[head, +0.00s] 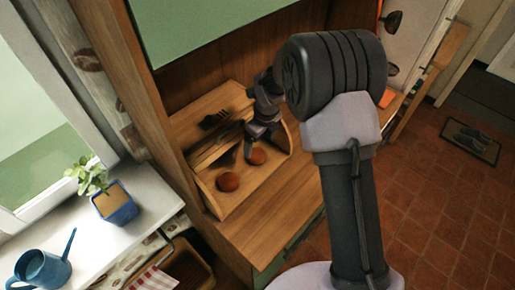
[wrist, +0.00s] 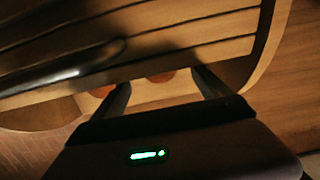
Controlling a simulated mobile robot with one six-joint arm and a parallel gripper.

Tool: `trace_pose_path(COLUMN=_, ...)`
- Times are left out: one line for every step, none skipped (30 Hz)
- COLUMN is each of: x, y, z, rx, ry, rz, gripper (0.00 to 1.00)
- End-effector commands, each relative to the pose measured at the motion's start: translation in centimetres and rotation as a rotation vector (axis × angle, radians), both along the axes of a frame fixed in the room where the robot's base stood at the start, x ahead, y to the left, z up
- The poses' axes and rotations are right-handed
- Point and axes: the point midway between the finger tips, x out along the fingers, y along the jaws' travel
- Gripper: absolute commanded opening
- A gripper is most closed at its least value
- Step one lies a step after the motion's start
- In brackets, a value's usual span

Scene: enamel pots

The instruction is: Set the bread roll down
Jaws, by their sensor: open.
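Two round brown bread rolls lie on the floor of a wooden bread bin (head: 207,192) in the head view. One roll (head: 257,157) is right by the tips of my gripper (head: 251,150); the other roll (head: 228,182) lies nearer, to the lower left. In the wrist view the fingers of my gripper (wrist: 164,82) are spread. A sliver of one roll (wrist: 160,77) shows between the fingertips, and part of the other (wrist: 103,91) is left of the left finger. The bin's slatted wood hides most of both. I cannot tell whether a finger touches a roll.
The bin stands on a wooden counter (head: 262,232) with bare room in front. A dark fork-like shape (head: 216,119) shows at the bin's back. At left, a windowsill holds a potted plant (head: 115,203) and a blue watering can (head: 42,269).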

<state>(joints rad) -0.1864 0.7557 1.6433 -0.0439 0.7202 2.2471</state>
Motion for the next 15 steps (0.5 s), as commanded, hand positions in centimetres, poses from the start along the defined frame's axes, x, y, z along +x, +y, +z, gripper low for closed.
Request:
trace_pose_path(x=-0.1, y=-0.1, z=1.6, rx=0.001, ry=-0.002, rz=-0.001, gripper=0.87)
trace_pose_path(x=-0.2, y=-0.2, z=2.3, rx=0.0, ry=-0.001, rz=-0.001, gripper=0.87)
trace_pose_path(x=-0.3, y=-0.3, z=3.1, rx=-0.001, ry=-0.001, rz=0.0, gripper=0.87)
trace_pose_path(x=-0.4, y=-0.4, z=3.6, rx=-0.001, ry=-0.001, rz=-0.001, gripper=0.87)
trace_pose_path(x=-0.4, y=-0.4, z=4.0, rx=0.0, ry=0.0, rz=0.0, gripper=0.87)
trace_pose_path(x=-0.5, y=-0.5, z=4.4, rx=0.0, ry=0.0, rz=-0.001, gripper=0.87)
trace_pose_path(x=-0.5, y=-0.5, z=4.7, rx=0.001, ry=0.001, rz=-0.001, gripper=0.87)
trace_pose_path(x=-0.6, y=-0.5, z=4.9, rx=0.0, ry=0.002, rz=-0.001, gripper=0.87)
trace_pose_path(x=-0.6, y=-0.5, z=5.0, rx=0.0, ry=0.001, rz=0.0, gripper=0.87)
trace_pose_path(x=-0.6, y=-0.5, z=5.1, rx=0.0, ry=0.001, rz=0.0, gripper=0.87)
trace_pose_path(x=-0.6, y=-0.6, z=5.2, rx=0.0, ry=0.0, rz=0.002, gripper=0.87)
trace_pose_path(x=-0.7, y=-0.7, z=5.7, rx=-0.001, ry=-0.006, rz=0.018, gripper=0.87)
trace_pose_path(x=-0.9, y=-0.8, z=6.5, rx=-0.001, ry=-0.017, rz=0.045, gripper=0.87)
trace_pose_path(x=-1.3, y=-1.1, z=7.7, rx=-0.004, ry=-0.032, rz=0.086, gripper=0.87)
trace_pose_path(x=-2.1, y=-1.6, z=9.9, rx=-0.011, ry=-0.062, rz=0.17, gripper=0.87)
